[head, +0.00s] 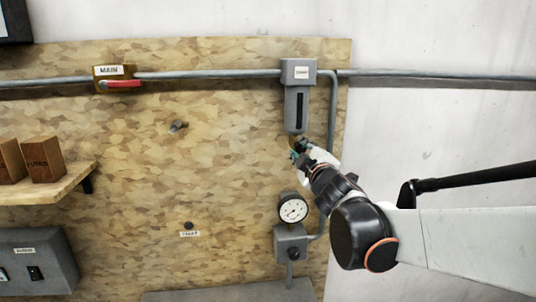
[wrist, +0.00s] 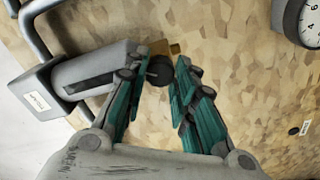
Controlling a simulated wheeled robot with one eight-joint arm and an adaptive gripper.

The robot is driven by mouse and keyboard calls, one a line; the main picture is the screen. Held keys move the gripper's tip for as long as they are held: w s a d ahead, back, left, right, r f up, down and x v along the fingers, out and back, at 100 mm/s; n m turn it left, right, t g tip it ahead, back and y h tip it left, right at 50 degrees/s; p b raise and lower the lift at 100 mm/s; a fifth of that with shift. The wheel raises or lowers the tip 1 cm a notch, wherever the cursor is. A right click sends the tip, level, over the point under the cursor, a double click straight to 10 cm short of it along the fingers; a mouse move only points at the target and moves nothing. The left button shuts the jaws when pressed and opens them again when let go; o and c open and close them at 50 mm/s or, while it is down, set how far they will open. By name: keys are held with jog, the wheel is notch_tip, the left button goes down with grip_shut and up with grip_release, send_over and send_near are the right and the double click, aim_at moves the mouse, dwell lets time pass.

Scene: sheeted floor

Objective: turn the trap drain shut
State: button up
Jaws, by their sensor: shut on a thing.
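The trap (head: 297,108) is a grey housing with a dark slot, mounted on the pipe at the upper right of the board. In the wrist view the trap (wrist: 95,72) lies sideways at the left. At its lower end is the drain, a dark round knob (wrist: 160,70) beside a small brass piece (wrist: 176,48). My gripper (head: 297,150) is just below the trap in the head view. In the wrist view its green fingers (wrist: 160,75) stand on both sides of the knob, shut on it. In the head view the gripper hides most of the knob.
A pressure gauge (head: 292,208) on a grey box (head: 290,243) is close below my gripper. A red-handled main valve (head: 122,84) is on the pipe at the left. The board's middle is mostly clear.

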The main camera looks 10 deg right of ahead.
jog(key=n+b, duration=0.1)
jog(key=n, duration=0.4)
jog(key=shift+n, duration=0.4)
dwell(0.4)
jog(key=o, duration=1.1)
jog(key=shift+s, duration=0.1)
jog(key=s, duration=1.2)
jog(key=shift+f, duration=0.15)
